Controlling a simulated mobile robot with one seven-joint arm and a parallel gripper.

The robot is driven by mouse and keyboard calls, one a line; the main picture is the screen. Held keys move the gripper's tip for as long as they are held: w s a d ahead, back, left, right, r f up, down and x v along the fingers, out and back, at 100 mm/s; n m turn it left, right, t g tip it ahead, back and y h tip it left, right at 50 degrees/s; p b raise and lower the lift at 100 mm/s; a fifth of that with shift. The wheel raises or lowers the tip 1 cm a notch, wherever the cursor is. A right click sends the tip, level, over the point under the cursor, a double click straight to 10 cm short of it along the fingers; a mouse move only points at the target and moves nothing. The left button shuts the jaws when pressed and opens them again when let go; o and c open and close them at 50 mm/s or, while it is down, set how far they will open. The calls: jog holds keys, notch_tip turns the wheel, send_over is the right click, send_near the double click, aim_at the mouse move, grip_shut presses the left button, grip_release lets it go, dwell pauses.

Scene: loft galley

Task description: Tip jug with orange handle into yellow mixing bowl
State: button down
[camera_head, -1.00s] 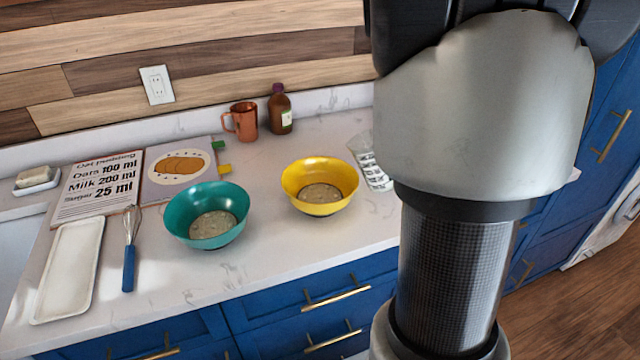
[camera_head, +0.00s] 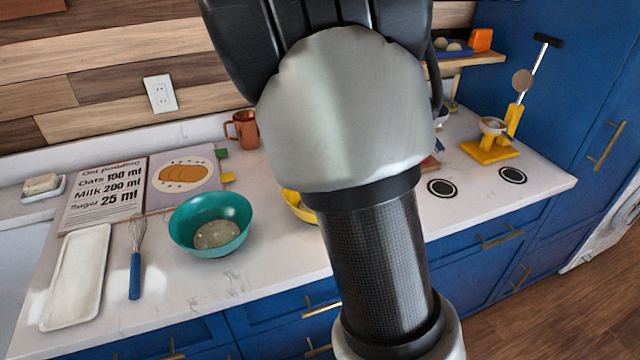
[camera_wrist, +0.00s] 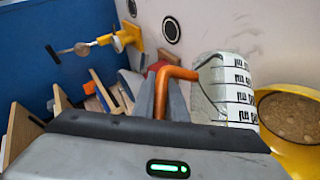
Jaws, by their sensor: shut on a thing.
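The clear jug (camera_wrist: 211,88) with black ml markings shows in the wrist view, with its orange handle (camera_wrist: 180,72) toward me. My gripper (camera_wrist: 160,98) is shut on that handle. I cannot tell whether the jug touches the counter. The yellow mixing bowl (camera_wrist: 303,156) is just right of the jug in the wrist view, with a grainy beige content in it. In the head view my arm covers the jug, my gripper and most of the yellow bowl (camera_head: 297,206).
A teal bowl (camera_head: 239,234), a whisk (camera_head: 135,262), a white tray (camera_head: 72,278) and a recipe board (camera_head: 103,194) are on the left. A copper mug (camera_head: 246,130) stands behind. A yellow stand (camera_head: 490,150) is at right. The front counter is clear.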

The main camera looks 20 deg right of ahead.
jog(key=shift+w+a+f, duration=0.1)
jog(key=shift+a, duration=0.05)
jog(key=shift+w+a+r+n+h+p, duration=0.1)
jog(key=shift+a+r+n+h+p, duration=0.2)
jog(key=shift+p, duration=0.45)
jog(key=shift+w+a+r+n+h+p, duration=0.1)
jog(key=shift+r+h+p, duration=0.3)
jog(key=shift+p, duration=0.3)
jog(key=shift+w+a+r+n+h+p, duration=0.1)
jog(key=shift+r+n+h+p, duration=0.1)
jog(key=shift+r+p, duration=0.4)
jog(key=shift+w+a+f+g+p, duration=0.1)
jog(key=shift+f+g+p, duration=0.15)
jog(key=shift+g+p, duration=0.05)
jog(key=shift+w+a+n+h+p, duration=0.3)
jog(key=shift+a+n+h+p, duration=0.25)
jog(key=shift+p, duration=0.35)
jog(key=shift+w+a+r+n+h, duration=0.1)
jog(key=shift+w+a+n+h, duration=0.1)
jog(key=shift+w+a+h, duration=0.3)
jog(key=shift+w+a+n+h, duration=0.15)
jog(key=shift+w+a, duration=0.15)
jog(key=shift+a, duration=0.4)
jog(key=shift+w+a+r+n+h, duration=0.3)
jog(key=shift+w+a+r+h, duration=0.1)
jog(key=shift+a+r+h, duration=0.15)
